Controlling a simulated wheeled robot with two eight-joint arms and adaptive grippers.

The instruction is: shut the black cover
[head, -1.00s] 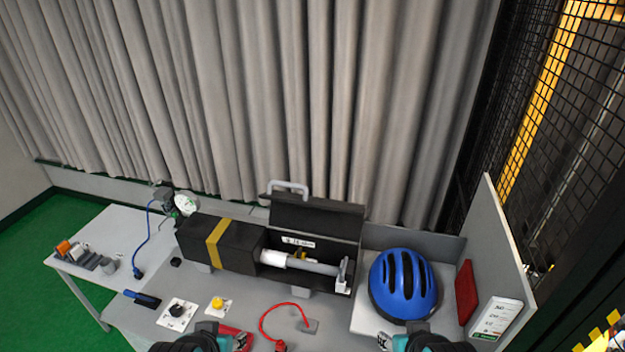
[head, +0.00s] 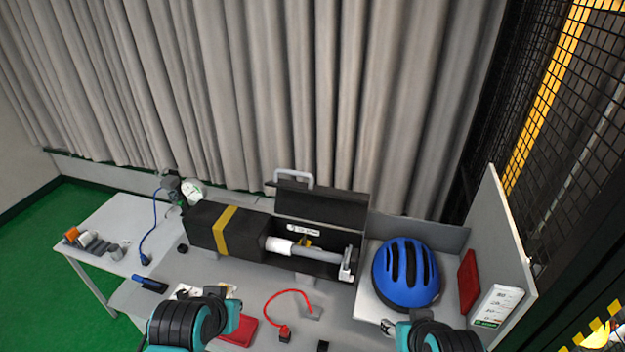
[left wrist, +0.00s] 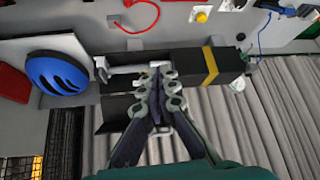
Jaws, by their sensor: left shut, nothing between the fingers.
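The black cover (head: 322,206) stands raised, hinged along the back of a long black box (head: 232,234) with a yellow band. A grey handle (head: 294,174) is on its top edge. The box's right part is open and shows a white and grey cylinder (head: 312,252) inside. In the left wrist view the cover (left wrist: 112,112) is partly hidden behind my left gripper (left wrist: 158,72). My left gripper, in the head view (head: 236,304), is shut and empty, in front of the box and apart from it. My right gripper (head: 388,326) is low at the right, near the helmet; its fingers are too small to read.
A blue helmet (head: 405,274) sits on a light panel right of the box. A red cable (head: 272,300) and a red item (head: 238,332) lie in front. A gauge (head: 191,192) stands at the left end. Upright grey panel (head: 508,232) bounds the right side.

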